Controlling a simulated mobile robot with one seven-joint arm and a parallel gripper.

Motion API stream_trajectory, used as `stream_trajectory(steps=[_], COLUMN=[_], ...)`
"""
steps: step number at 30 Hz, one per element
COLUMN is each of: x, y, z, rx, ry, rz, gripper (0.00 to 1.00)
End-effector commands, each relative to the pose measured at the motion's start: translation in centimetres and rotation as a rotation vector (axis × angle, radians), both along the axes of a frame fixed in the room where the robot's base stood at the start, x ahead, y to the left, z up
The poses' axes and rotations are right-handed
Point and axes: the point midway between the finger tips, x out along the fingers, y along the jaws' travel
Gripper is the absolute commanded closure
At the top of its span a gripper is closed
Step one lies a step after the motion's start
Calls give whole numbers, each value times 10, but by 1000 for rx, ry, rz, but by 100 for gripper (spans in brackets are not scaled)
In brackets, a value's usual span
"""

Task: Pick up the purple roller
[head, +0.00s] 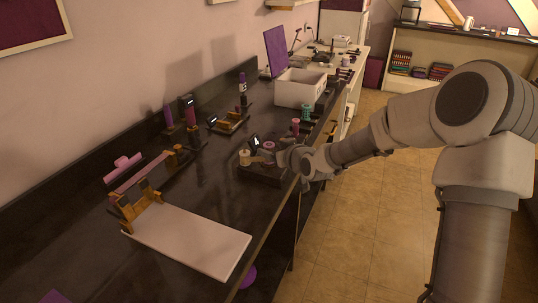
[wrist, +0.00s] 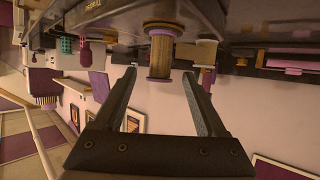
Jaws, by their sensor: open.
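A purple-ended roller with a tan middle (wrist: 160,55) stands between and just beyond the fingertips of my gripper (wrist: 160,76) in the wrist view. My gripper is open, with a finger on either side and nothing visibly clamped. In the head view my gripper (head: 272,158) is low over a dark tray (head: 258,177) on the counter. A pinkish-purple spool (head: 268,146) and a cream spool (head: 244,158) stand there, partly hidden by my gripper. Another pink-purple roller (head: 123,166) lies farther left on the counter, apart from my gripper.
A white board with a wooden frame (head: 190,238) lies at the front left of the black counter. A white box (head: 300,88) stands farther back. Pink (head: 295,127) and teal (head: 307,112) spools stand near the counter edge. The floor (head: 365,215) right of it is clear.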

Motion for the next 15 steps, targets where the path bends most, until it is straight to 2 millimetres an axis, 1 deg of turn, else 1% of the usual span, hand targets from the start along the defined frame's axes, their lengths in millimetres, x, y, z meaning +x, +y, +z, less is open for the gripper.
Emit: stream_trajectory(steps=[1, 2, 7, 15], x=[6, 9, 24, 27], y=[4, 6, 15, 15], z=[-8, -10, -16, -16], rx=[3, 2, 2, 1], ry=[3, 1, 0, 0], rz=[1, 1, 0, 0], gripper=[26, 26, 26, 26])
